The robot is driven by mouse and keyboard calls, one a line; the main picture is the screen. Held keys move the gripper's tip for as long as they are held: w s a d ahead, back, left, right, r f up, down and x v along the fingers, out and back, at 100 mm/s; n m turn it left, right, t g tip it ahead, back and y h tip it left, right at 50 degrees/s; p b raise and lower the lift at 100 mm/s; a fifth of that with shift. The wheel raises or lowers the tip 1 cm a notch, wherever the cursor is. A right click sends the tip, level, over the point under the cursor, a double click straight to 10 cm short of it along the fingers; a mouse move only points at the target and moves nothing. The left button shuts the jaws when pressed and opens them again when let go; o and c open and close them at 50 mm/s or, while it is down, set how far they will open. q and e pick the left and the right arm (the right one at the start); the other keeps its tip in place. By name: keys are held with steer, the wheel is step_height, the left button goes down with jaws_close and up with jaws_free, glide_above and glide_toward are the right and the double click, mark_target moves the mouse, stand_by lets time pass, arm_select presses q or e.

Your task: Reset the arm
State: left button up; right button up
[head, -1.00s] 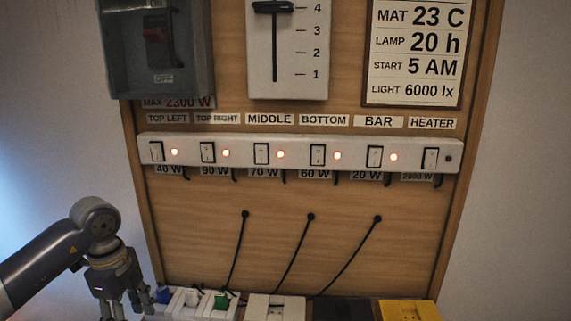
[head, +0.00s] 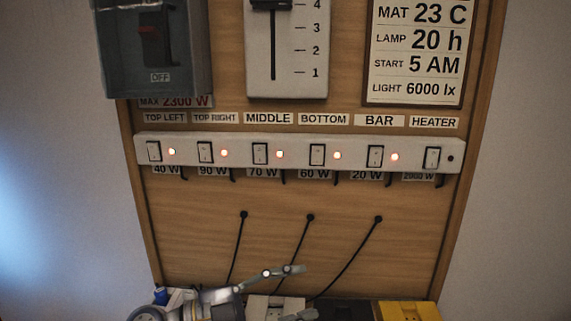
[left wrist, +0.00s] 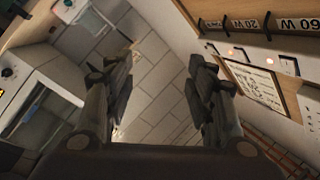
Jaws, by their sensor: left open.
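My left gripper (head: 296,292) is at the bottom middle of the head view, in front of the board's lower edge. Its two fingers are spread and point right, with nothing seen between them. In the left wrist view the same gripper (left wrist: 160,72) shows both dark fingers wide apart, with only pale tiles behind the gap. The wooden board (head: 300,240) stands behind it. My right gripper is not in view.
A switch strip (head: 300,151) crosses the board; five lamps glow and the heater one is dark. Above are a breaker box (head: 152,45), a slider panel (head: 308,82) and a settings sign (head: 415,55). A yellow block (head: 405,311) and cables are below.

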arm_select(q)
steer(key=w+a+r+n+t+y, duration=0.1)
steer(key=w+a+n+t+y, duration=0.1)
steer(key=a+n+t+y, duration=0.4)
steer(key=w+a+r+n+t+y, duration=0.1)
steer(key=w+a+n+t, duration=0.2)
steer(key=n+t, duration=0.5)
steer(key=s+a+f+n+g+y, duration=0.3)
steer(key=a+f+n+y, duration=0.75)
steer(key=f, duration=0.55)
steer(key=s+a+f+m+g, duration=0.1)
steer(key=s+f+g, duration=0.5)
steer(key=s+f, duration=0.5)
steer(key=s+a+f+m+g, duration=0.15)
steer(key=s+f+g, duration=0.5)
steer(key=s, duration=0.75)
step_height(320, 180, down, 27)
steer(key=s+g, duration=0.1)
steer(key=s+a+f+g+y, duration=0.1)
steer(key=s+a+f, duration=0.2)
steer(key=s+f, duration=1.2)
steer(key=shift+s+f, duration=0.2)
steer(key=shift+s, duration=0.8)
